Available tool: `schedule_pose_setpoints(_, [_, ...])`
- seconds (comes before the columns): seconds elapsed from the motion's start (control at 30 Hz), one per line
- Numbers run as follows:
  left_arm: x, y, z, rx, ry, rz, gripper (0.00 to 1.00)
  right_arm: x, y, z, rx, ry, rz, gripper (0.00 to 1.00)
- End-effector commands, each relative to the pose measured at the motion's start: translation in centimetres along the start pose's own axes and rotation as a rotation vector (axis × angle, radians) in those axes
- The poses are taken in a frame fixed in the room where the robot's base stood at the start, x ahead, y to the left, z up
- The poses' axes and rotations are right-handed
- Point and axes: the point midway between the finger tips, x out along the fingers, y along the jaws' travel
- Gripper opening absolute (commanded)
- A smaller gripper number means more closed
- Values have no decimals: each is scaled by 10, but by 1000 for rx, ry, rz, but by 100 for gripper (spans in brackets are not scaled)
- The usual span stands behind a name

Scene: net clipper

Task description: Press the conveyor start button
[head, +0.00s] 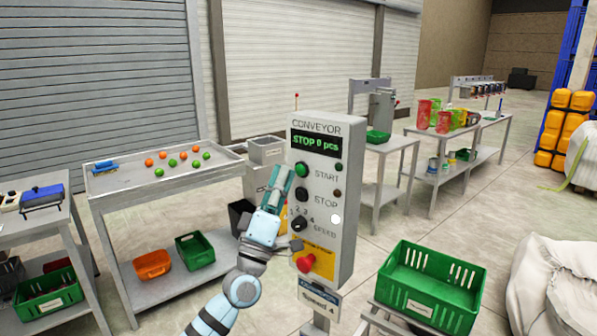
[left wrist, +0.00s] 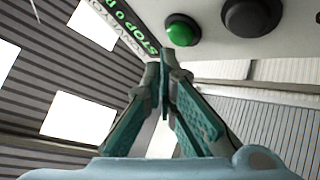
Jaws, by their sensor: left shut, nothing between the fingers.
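The grey conveyor control box (head: 322,225) stands upright on a post, and its display reads "STOP 0 pcs". The green start button (head: 302,169) is at the upper left of its face, with the black stop button (head: 300,194) below it. My left gripper (head: 282,172) is shut and empty, its tips just left of the start button. In the left wrist view the shut fingertips (left wrist: 163,62) are close to the green button (left wrist: 181,31), with the black button (left wrist: 250,16) to its right. I cannot tell whether the tips touch the box. My right gripper is not in view.
Below the buttons are a speed knob (head: 299,223) and a red emergency button (head: 305,262). A green crate (head: 430,288) stands at the lower right. A table with orange and green balls (head: 110,185) is at the left.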

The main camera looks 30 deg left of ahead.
Motion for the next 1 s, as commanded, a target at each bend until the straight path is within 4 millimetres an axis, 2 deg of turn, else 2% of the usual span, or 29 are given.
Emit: schedule_pose_setpoints(1.0, [6,-4,4,-1,0,0,0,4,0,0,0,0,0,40])
